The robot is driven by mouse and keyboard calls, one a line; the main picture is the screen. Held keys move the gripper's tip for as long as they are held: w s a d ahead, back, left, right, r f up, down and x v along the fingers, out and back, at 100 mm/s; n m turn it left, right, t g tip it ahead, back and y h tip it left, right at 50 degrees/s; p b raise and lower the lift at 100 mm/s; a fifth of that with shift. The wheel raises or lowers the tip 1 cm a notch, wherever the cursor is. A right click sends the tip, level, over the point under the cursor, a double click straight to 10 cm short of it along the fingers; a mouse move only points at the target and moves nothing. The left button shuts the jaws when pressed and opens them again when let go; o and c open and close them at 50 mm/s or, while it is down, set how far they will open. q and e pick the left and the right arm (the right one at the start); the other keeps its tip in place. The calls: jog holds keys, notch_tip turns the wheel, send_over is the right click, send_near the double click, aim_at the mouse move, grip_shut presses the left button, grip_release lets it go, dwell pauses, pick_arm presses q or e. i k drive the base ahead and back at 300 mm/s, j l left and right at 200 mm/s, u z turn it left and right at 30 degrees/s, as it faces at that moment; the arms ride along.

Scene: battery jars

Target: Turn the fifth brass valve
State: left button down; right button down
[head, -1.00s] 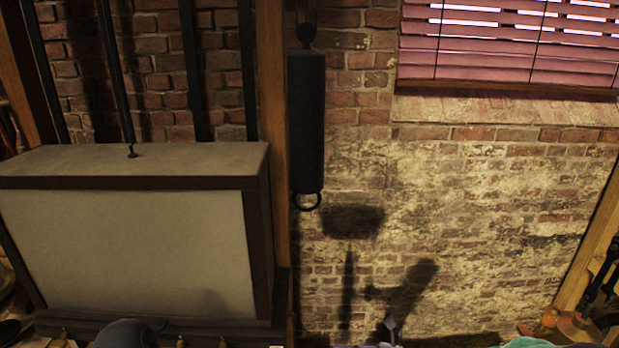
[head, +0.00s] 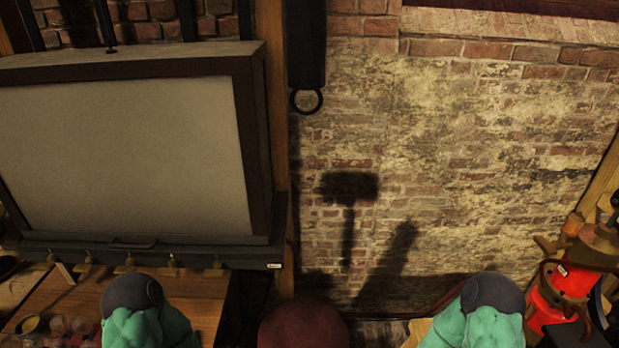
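A row of several small brass valves runs along the dark ledge under the large pale panel in the head view. The leftmost brass valve (head: 50,258) is near the left edge. The rightmost brass valve (head: 217,268), the fifth from the left among those I can see, is near the ledge's right end, beside a small white label. The valves are small and dim, so I cannot tell how each is turned. Parts of my two arms, green with dark caps, show at the bottom. Neither gripper is in view.
The pale framed panel (head: 130,160) stands above a wooden table (head: 190,298) with small jars (head: 75,328) at left. A dark cylinder with a ring (head: 307,101) hangs by the brick wall. A red lantern-like object (head: 562,293) is at right. A dark red rounded thing (head: 303,326) is at bottom middle.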

aim_at(215, 273)
jog(key=k+j, duration=0.65)
jog(key=j, duration=0.3)
jog(key=k+j, duration=0.65)
jog(key=j, duration=0.3)
jog(key=k+j, duration=0.35)
jog(key=j, duration=0.1)
